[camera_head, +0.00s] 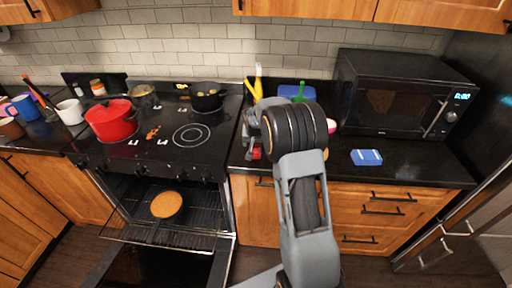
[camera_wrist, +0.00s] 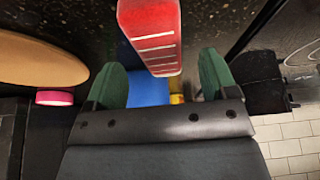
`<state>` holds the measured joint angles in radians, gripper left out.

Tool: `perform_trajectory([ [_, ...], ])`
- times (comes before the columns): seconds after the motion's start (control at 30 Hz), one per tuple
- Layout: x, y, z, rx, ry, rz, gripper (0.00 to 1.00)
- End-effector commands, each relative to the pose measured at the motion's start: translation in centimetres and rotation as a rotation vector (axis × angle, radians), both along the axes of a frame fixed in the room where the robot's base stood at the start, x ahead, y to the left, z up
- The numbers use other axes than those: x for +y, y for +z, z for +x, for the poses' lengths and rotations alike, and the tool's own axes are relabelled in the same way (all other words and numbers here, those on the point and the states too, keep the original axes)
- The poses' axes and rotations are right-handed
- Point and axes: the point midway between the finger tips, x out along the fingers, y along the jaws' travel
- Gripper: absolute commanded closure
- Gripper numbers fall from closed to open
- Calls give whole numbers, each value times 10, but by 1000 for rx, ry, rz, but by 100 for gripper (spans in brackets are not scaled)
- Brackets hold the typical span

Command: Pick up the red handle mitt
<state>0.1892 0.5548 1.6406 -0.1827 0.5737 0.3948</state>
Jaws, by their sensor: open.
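The red handle mitt, a red block-like piece with white stripes (camera_wrist: 150,35), shows in the wrist view just beyond and between my fingertips. My gripper (camera_wrist: 158,82) has its two green fingers spread apart, with no contact with the red piece visible. In the head view, a small red patch (camera_head: 256,153) shows on the dark counter beside my gripper (camera_head: 249,138), right of the stove. My wrist and forearm hide much of that spot, so most of the mitt cannot be seen there.
A blue container (camera_head: 297,91) and yellow utensils (camera_head: 257,85) stand behind my wrist. A microwave (camera_head: 402,95) and a blue sponge-like block (camera_head: 366,157) are on the right. The stove at left holds a red pot (camera_head: 112,121); its oven door is open.

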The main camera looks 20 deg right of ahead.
Motion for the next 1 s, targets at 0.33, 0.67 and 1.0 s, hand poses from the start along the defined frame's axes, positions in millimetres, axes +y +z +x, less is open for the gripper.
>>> perform_trajectory([
  [0.33, -4, -23, 9, -1, -1, 0, 21],
  [0.67, -4, -22, 8, -1, 0, 0, 37],
  [1.0, -4, -22, 8, -1, 0, 0, 69],
])
